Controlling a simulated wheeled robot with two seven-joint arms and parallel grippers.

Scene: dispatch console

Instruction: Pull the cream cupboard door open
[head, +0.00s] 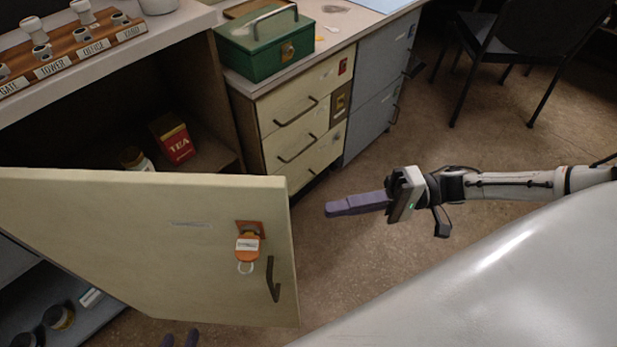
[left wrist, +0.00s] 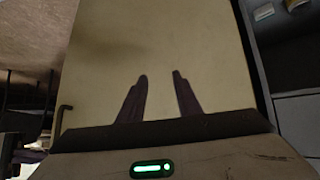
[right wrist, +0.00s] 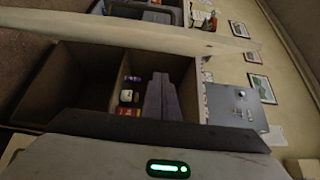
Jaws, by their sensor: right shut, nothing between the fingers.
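The cream cupboard door (head: 130,240) stands swung out in the head view, with the cupboard's inside showing behind it. Its dark bar handle (head: 272,279) is near the free edge, beside an orange tag or lock (head: 247,243). My left gripper (head: 180,339) shows only its fingertips at the bottom edge, below the door. In the left wrist view its fingers (left wrist: 160,78) are apart and empty, before the cream panel (left wrist: 160,40); the handle (left wrist: 62,118) is to their left. My right gripper (head: 330,210) is shut and empty, right of the door's free edge.
Inside the cupboard are a red TEA box (head: 174,138) and a jar (head: 135,159). Cream drawers (head: 300,110) carry a green box (head: 262,45). Grey drawers (head: 378,90) and a black chair (head: 530,45) stand further right. The floor between is clear.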

